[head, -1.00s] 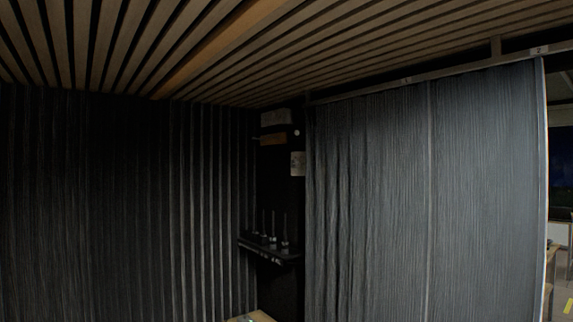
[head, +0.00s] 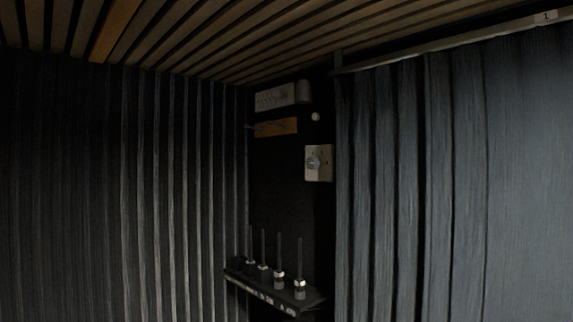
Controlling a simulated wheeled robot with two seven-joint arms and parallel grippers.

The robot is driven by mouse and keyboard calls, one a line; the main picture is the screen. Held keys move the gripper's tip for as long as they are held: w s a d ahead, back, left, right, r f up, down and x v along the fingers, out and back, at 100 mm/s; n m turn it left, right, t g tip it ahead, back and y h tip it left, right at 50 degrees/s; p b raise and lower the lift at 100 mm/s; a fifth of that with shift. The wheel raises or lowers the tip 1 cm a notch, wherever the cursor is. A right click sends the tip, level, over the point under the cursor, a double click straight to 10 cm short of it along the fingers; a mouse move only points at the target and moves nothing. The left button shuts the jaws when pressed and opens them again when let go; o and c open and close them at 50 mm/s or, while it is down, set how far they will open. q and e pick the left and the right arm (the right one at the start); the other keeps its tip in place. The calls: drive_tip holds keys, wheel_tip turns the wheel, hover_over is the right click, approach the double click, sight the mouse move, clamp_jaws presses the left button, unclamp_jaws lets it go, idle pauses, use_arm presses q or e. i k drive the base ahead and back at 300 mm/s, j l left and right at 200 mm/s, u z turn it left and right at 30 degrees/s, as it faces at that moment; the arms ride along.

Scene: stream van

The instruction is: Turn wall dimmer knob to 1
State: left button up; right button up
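The wall dimmer is a pale square plate (head: 325,164) on the dark back wall, right of the middle of the head view. Its round grey knob (head: 313,163) sits on the left part of the plate. The marks around the knob are too small and dim to read, so I cannot tell its setting. Neither of my grippers is in the head view, and nothing touches the knob.
A shelf (head: 293,311) with several upright rods stands out below the dimmer. A pale panel box (head: 275,97), a wooden strip (head: 276,128) and a small white round thing (head: 315,117) are above. Dark curtains hang left (head: 110,190) and right (head: 440,190) of the niche.

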sight(312, 162)
drive_tip(key=i+j, duration=0.2)
drive_tip(key=i, duration=0.2)
drive_tip(key=i+j, duration=0.2)
drive_tip(key=i, duration=0.25)
